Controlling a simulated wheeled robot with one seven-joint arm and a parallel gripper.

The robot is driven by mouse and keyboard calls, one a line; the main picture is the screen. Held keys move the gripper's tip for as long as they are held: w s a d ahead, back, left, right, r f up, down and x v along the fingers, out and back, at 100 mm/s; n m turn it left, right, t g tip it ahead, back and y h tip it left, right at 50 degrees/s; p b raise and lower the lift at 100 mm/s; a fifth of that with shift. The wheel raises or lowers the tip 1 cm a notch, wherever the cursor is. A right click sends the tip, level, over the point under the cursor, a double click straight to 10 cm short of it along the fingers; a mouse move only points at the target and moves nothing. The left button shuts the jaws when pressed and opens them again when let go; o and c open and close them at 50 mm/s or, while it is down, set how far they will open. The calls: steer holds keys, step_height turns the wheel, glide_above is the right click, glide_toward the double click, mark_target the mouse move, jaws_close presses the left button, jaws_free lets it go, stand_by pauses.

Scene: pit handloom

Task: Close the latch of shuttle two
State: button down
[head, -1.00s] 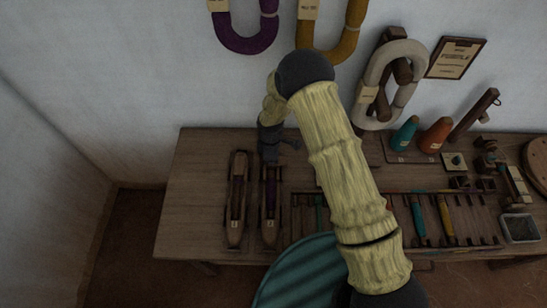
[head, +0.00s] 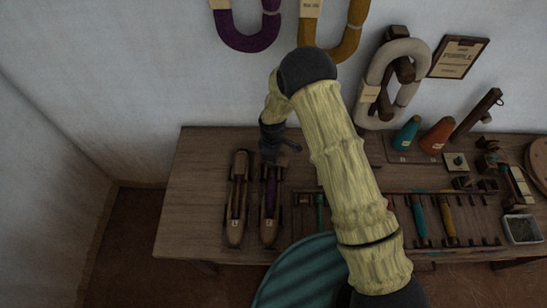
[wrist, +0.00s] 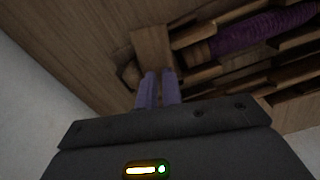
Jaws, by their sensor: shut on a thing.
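Shuttle two (head: 270,235) is the right one of two boat-shaped wooden shuttles lying side by side on the bench. A purple wound pirn (head: 271,192) lies in it; the pirn also shows in the wrist view (wrist: 268,30). My gripper (head: 271,157) is low over the far end of this shuttle and hides that end in the head view. In the wrist view, my fingers (wrist: 158,76) are close together at a small wooden piece, which looks like the latch (wrist: 152,46), beside the end of the pirn. They appear shut on it; the contact itself is partly hidden.
The other shuttle (head: 236,230) lies close on the left. To the right is a rack (head: 480,232) with teal and yellow pirns. Cones (head: 437,136) stand at the back. The bench's left part (head: 195,190) is clear.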

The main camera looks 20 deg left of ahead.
steer(key=m+b, duration=0.1)
steer(key=m, duration=0.4)
steer(key=shift+w+m, duration=0.15)
steer(key=shift+m, duration=0.15)
steer(key=shift+d+m, duration=0.1)
steer(key=shift+m, duration=0.8)
steer(key=m, duration=0.5)
steer(key=shift+m, duration=1.6)
steer(key=c, duration=1.8)
jaws_free()
steer(key=shift+r, duration=0.1)
